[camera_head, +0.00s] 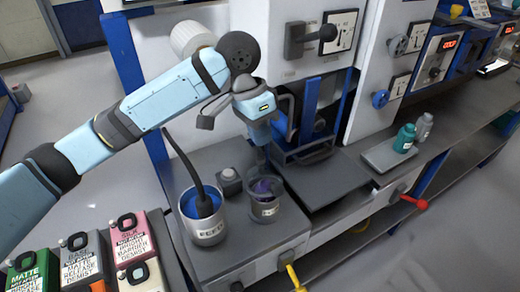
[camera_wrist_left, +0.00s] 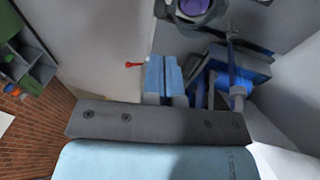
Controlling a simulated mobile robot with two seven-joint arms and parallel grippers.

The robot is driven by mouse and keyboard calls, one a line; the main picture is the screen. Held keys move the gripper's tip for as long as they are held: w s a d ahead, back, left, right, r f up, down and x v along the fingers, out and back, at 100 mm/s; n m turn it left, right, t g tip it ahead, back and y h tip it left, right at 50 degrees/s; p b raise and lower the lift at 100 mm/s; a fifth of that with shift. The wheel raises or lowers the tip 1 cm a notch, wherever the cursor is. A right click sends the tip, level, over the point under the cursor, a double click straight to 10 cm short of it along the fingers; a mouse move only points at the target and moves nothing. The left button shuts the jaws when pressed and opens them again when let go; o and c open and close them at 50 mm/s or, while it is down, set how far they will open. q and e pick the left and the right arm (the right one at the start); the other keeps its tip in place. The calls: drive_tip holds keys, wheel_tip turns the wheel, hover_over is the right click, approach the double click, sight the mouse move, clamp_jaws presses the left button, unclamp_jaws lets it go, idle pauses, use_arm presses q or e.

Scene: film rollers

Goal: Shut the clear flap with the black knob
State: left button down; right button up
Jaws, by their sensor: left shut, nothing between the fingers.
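My left gripper (camera_head: 261,150) points down in front of the white machine, above a clear-walled cup (camera_head: 265,208) with purple contents. In the left wrist view its blue fingers (camera_wrist_left: 166,78) are together with nothing between them. Just right of it is a blue-framed bay (camera_head: 310,110) with dark parts; the blue frame also shows in the wrist view (camera_wrist_left: 240,65), right of the fingers. I cannot clearly make out the clear flap or its black knob; my gripper and arm hide part of this area. My right gripper is not in view.
A metal bucket (camera_head: 203,222) with blue contents and a dark stirrer stands left of the cup. A black-handled lever (camera_head: 312,36) is on the panel above. Labelled containers (camera_head: 85,262) are at lower left.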

sight(276, 186)
use_arm(q)
drive_tip(key=x, duration=1.2)
drive_tip(key=shift+d+f, duration=0.1)
drive_tip(key=shift+f, duration=0.25)
drive_tip(key=s+f+p, duration=0.1)
drive_tip(key=d+f+t+y+p, duration=0.1)
drive_tip(key=f+p, duration=0.1)
drive_tip(key=s+f+t+p, duration=0.1)
drive_tip(key=shift+s+d+f+y+p, duration=0.3)
drive_tip(key=shift+s+f+p, duration=0.05)
drive_tip(key=shift+p, duration=0.05)
